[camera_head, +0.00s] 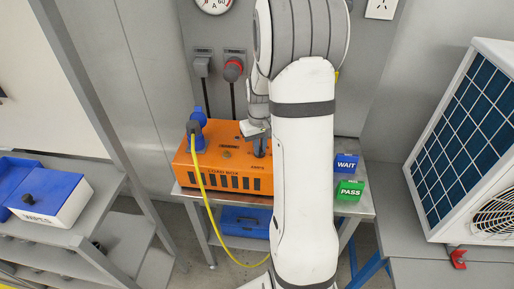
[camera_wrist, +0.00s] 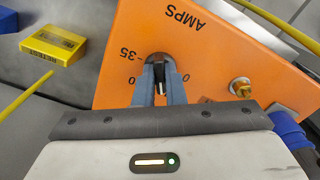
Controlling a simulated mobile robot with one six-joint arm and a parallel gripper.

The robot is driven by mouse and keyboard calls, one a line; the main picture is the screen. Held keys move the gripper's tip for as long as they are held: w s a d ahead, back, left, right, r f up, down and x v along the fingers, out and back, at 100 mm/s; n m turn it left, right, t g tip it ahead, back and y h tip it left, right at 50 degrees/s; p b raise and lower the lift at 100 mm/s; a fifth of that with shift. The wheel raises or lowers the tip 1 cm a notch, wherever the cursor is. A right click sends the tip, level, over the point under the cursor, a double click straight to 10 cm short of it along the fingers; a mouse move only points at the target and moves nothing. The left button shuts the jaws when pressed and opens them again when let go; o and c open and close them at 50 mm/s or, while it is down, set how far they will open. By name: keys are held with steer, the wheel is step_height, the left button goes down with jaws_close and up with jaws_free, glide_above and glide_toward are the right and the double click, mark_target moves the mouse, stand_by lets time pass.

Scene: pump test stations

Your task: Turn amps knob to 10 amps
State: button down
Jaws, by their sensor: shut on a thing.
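The orange load box (camera_head: 225,170) stands on a small grey bench in the head view. Its top, lettered AMPS, shows upside down in the wrist view (camera_wrist: 220,60). The dark amps knob (camera_wrist: 158,58) sits below that lettering, between my fingers. My gripper (camera_wrist: 160,80) is shut on it from above; a pale strip shows between the fingertips. A "35" mark is readable left of the knob. Other marks beside the fingers are partly covered, and I cannot tell the knob's setting. In the head view my gripper (camera_head: 259,142) is at the box's right part, and my arm hides the knob.
A yellow cable (camera_head: 204,190) runs from a blue plug (camera_head: 198,117) on the box. A brass terminal (camera_wrist: 240,87) stands near my fingers. WAIT (camera_head: 346,164) and PASS (camera_head: 349,190) blocks sit right of my arm. A yellow block (camera_wrist: 53,45) shows in the wrist view.

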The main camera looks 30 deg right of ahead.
steer(key=shift+w+r, duration=0.15)
steer(key=shift+w, duration=0.1)
steer(key=c, duration=1.7)
jaws_free()
steer(key=shift+o, duration=1)
steer(key=shift+r+b, duration=0.4)
steer(key=shift+r, duration=3.35)
steer(key=shift+s+a+r, duration=0.15)
steer(key=s+a+r+t, duration=0.1)
steer(key=s+a+r, duration=0.2)
steer(key=s+a, duration=0.4)
steer(key=s+a+r+t, duration=0.2)
steer(key=s+a, duration=0.5)
steer(key=s, duration=0.5)
steer(key=shift+s+a+r+n, duration=0.25)
steer(key=shift+a+r+n, duration=0.15)
steer(key=shift+r, duration=0.1)
